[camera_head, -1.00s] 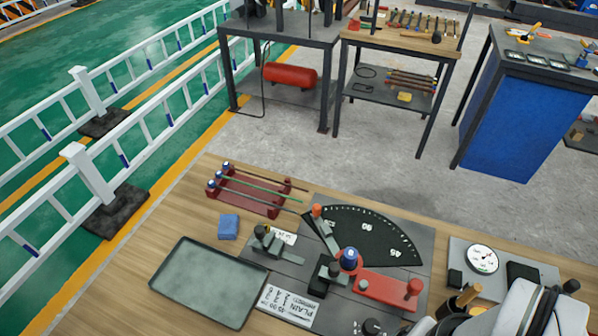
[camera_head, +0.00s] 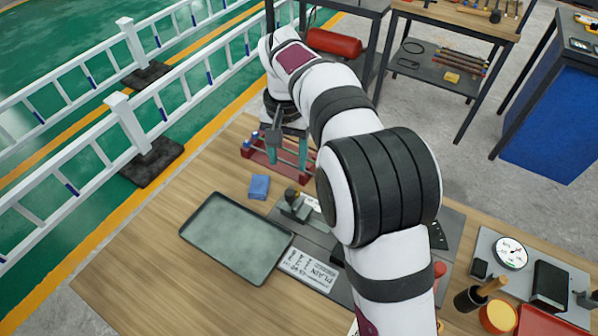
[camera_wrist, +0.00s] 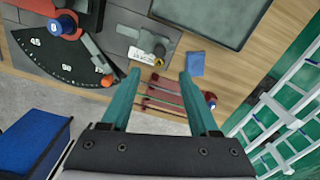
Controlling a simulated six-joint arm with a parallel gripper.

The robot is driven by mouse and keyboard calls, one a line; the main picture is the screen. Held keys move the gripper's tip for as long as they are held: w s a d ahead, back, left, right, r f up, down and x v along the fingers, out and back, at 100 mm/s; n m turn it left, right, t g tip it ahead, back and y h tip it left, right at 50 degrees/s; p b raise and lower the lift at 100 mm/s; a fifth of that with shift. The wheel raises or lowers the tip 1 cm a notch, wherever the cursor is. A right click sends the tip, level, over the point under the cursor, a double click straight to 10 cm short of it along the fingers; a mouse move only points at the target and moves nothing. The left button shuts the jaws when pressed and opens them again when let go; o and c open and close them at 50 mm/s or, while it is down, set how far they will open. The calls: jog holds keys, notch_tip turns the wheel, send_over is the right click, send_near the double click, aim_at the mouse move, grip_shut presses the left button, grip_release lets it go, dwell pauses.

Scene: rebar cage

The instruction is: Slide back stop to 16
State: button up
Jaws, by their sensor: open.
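The back stop (camera_head: 297,205) is a small dark block with a brass-coloured knob on the grey bending plate, beside the tray. It also shows in the wrist view (camera_wrist: 158,48), just beyond my fingertips. Its scale numbers are too small to read, so I cannot tell its setting. My gripper (camera_head: 287,160) points down above the red rod rack, behind the back stop. In the wrist view my gripper (camera_wrist: 160,73) has its two teal fingers wide apart, with nothing between them. My arm hides most of the bending plate in the head view.
The red rack (camera_wrist: 180,97) with thin rods lies below my gripper. A blue block (camera_head: 259,187) and a grey-green tray (camera_head: 237,238) are near the back stop. The black angle dial (camera_wrist: 62,55) and its orange-tipped lever (camera_wrist: 107,81) are at the other side. Bare wood lies left of the tray.

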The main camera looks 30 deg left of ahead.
aim_at(290, 192)
notch_tip(290, 192, down, 12)
jog(key=shift+r, duration=0.2)
jog(key=shift+c, duration=0.3)
jog(key=shift+d, duration=0.1)
grip_shut()
dwell(0.9)
